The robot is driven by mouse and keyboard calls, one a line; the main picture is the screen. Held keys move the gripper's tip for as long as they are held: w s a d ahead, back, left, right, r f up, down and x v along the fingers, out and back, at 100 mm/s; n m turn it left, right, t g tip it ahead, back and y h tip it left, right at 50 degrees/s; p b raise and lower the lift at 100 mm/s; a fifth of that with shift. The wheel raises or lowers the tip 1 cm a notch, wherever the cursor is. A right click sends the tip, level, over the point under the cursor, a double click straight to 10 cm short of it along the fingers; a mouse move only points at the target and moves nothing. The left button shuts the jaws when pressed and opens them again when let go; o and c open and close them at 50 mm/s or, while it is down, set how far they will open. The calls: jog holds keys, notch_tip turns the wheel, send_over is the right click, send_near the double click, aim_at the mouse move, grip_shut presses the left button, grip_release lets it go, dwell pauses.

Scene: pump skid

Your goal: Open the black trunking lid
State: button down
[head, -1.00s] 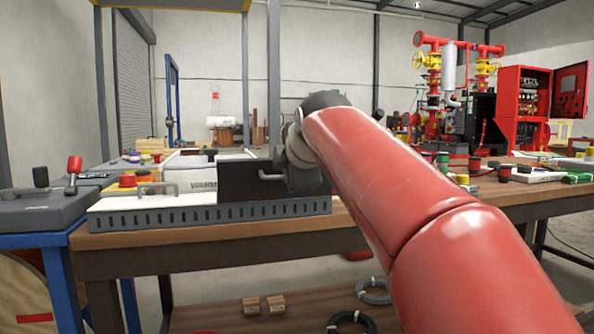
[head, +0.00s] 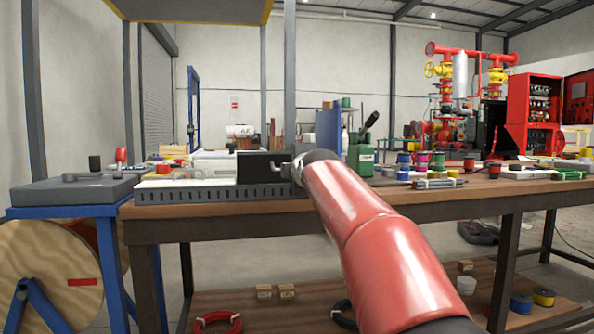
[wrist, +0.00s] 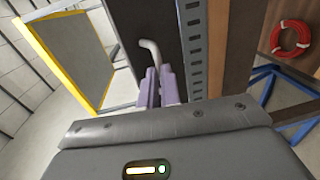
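The black trunking lid (head: 262,167) stands raised above the right part of the grey slotted trunking (head: 215,192) in the head view. Its bent metal handle (head: 281,166) faces me. In the wrist view the black lid (wrist: 150,15) is a dark panel beside the slotted trunking wall (wrist: 192,45). My gripper (wrist: 161,82) has its two fingers close together around the lower part of the pale handle (wrist: 149,48). In the head view my arm hides most of the gripper and the lid's right end.
A grey case (head: 75,188) stands further left. Green bottles (head: 361,158) and coloured spools (head: 421,160) stand on the bench to the right. Open floor lies before the bench.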

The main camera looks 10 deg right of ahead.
jog(key=shift+w+f+g, duration=0.15)
jog(key=shift+w+f, duration=0.1)
jog(key=shift+f, duration=0.35)
jog(key=shift+w+f+g, duration=0.15)
jog(key=shift+w+f, duration=0.05)
jog(key=shift+f, duration=0.4)
jog(key=c, duration=1.5)
grip_release()
jog(key=shift+w+f, duration=0.1)
jog(key=shift+w, duration=0.05)
jog(key=s+r, duration=0.1)
jog(key=s, duration=0.4)
jog(key=s+r, duration=0.1)
jog(key=s, duration=0.2)
jog(key=shift+s+r, duration=0.1)
jog(key=shift+r, duration=0.2)
jog(key=shift+s, duration=0.1)
